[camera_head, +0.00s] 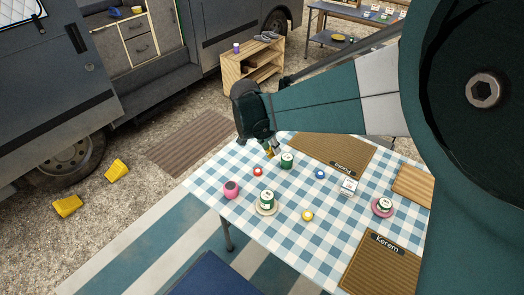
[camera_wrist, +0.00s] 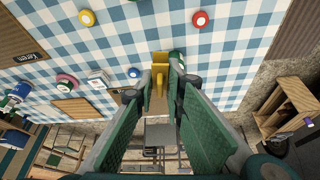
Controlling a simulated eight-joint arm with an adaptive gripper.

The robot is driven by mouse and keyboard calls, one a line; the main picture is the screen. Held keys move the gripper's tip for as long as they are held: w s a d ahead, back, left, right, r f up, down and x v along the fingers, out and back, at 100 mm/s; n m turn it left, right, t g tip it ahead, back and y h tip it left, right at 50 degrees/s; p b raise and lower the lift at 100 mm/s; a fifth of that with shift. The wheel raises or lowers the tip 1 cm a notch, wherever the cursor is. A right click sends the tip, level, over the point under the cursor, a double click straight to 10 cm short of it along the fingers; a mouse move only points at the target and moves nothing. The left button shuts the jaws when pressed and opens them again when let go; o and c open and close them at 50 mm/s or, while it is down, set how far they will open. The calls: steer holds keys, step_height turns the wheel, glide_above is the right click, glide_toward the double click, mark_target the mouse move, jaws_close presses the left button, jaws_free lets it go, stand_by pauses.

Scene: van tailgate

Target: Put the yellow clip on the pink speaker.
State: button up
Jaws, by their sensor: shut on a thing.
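I cannot make out the speaker in the wrist view.
A green can (camera_head: 287,160) and a red round piece (camera_head: 258,171) are close to my gripper. Another green can (camera_head: 267,199) stands on a saucer right of the speaker. A yellow round piece (camera_head: 307,215), a blue one (camera_head: 320,173) and placemats (camera_head: 382,262) are farther off.

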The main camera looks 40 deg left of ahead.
steer(key=n, duration=0.2)
glide_above(231, 185)
steer(key=shift+y, duration=0.4)
steer(key=shift+w+f, duration=0.15)
steer(key=shift+f, duration=2.7)
steer(key=shift+f+b, duration=0.3)
steer(key=shift+f, duration=2.8)
steer(key=shift+f+b, duration=0.3)
steer(key=shift+f, duration=1.6)
steer(key=shift+f, duration=0.15)
steer(key=o, duration=0.7)
